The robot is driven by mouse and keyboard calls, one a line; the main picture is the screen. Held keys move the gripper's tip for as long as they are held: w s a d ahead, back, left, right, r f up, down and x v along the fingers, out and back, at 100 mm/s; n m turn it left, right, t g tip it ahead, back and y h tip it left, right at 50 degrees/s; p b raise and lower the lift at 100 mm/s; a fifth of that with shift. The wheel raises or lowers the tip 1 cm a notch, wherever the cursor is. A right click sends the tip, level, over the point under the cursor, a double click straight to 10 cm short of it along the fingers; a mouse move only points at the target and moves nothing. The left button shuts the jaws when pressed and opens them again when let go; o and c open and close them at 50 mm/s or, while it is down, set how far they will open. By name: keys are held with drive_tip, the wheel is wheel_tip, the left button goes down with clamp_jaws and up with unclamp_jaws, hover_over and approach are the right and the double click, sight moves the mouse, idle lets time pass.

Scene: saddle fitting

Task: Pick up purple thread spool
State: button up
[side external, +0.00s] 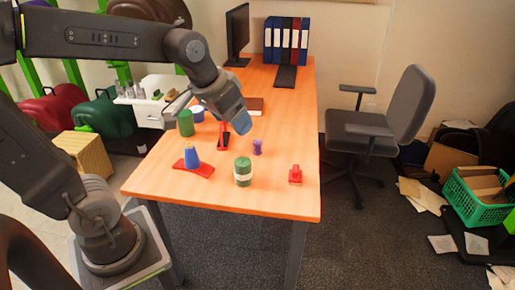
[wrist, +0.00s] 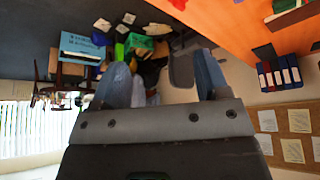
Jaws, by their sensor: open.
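The purple thread spool (side external: 257,147) stands upright on the orange table, right of its middle. My gripper (side external: 242,122), with blue fingertips, is in the air above and slightly left of the spool in the side view, apart from it. In the wrist view my gripper (wrist: 160,75) has its two blue fingers spread with nothing held between them. The wrist view looks out across the room, and the spool is not visible there.
A green cylinder (side external: 243,172) stands in front of the spool. A blue cone on a red base (side external: 192,160) is left, a red block (side external: 295,174) right. Another green cylinder (side external: 185,123) stands farther left. Binders (side external: 286,40) and a monitor (side external: 238,35) are at the back.

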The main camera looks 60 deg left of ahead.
drive_tip(key=w+a+f+n, duration=0.1)
drive_tip(key=w+a+f, duration=0.2)
drive_tip(key=w+a, duration=0.6)
drive_tip(key=n+g+y, duration=0.1)
drive_tip(key=n, duration=0.2)
hover_over(257, 142)
drive_tip(key=s+d, duration=0.2)
drive_tip(key=s, duration=0.2)
wheel_tip(257, 142, down, 19)
drive_tip(key=x, duration=0.8)
drive_tip(key=shift+s+a, duration=0.25)
drive_tip(key=shift+a, duration=0.05)
drive_tip(key=shift+x, duration=2.9)
drive_tip(key=shift+s, duration=0.15)
drive_tip(key=c, duration=0.9)
